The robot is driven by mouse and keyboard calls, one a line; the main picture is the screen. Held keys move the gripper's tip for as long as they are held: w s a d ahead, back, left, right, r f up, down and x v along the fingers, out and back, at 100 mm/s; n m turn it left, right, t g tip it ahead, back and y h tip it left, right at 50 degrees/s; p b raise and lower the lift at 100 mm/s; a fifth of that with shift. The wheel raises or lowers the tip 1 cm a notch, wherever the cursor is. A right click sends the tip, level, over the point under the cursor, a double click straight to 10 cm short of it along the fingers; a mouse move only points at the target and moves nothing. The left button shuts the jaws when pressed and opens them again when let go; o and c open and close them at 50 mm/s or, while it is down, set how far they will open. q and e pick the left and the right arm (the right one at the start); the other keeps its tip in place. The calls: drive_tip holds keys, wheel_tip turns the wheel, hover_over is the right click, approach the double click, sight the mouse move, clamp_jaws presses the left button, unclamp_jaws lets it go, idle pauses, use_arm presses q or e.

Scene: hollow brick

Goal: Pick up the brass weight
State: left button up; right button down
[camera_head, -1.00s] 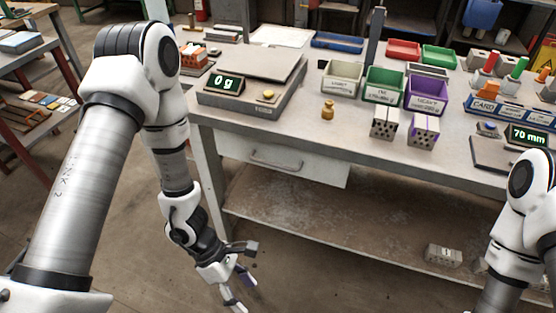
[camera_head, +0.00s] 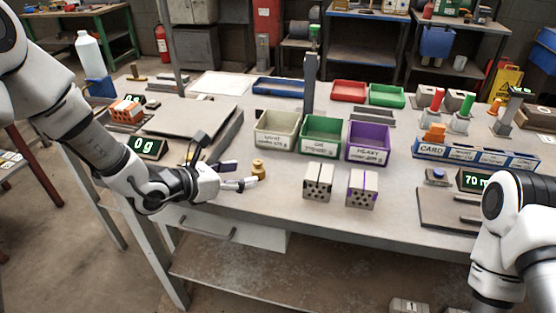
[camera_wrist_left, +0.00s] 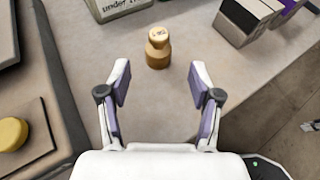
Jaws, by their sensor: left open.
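The brass weight (camera_head: 259,170) is a small golden knobbed cylinder standing upright on the workbench, in front of the light grey bin. In the left wrist view the brass weight (camera_wrist_left: 158,48) stands ahead of the fingertips, roughly midway between them. My left gripper (camera_head: 243,174) is open and low over the bench, just left of the weight. In the left wrist view the left gripper (camera_wrist_left: 160,80) has its fingers spread with nothing between them. My right arm shows at the lower right, but its gripper is out of view.
A scale reading 0 g (camera_head: 190,118) is behind the left gripper. Cream (camera_head: 277,139), green (camera_head: 322,146) and purple (camera_head: 368,153) bins stand behind the weight. Two hollow bricks (camera_head: 318,190) (camera_head: 362,195) stand to its right. The bench front edge is close.

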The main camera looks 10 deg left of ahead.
sight(254, 170)
use_arm(q)
drive_tip(key=p+x, duration=0.1)
drive_tip(key=x, duration=0.5)
drive_tip(key=shift+w+d, duration=0.2)
drive_tip(key=shift+w, duration=0.1)
drive_tip(key=shift+s+a+r, duration=0.15)
clamp_jaws()
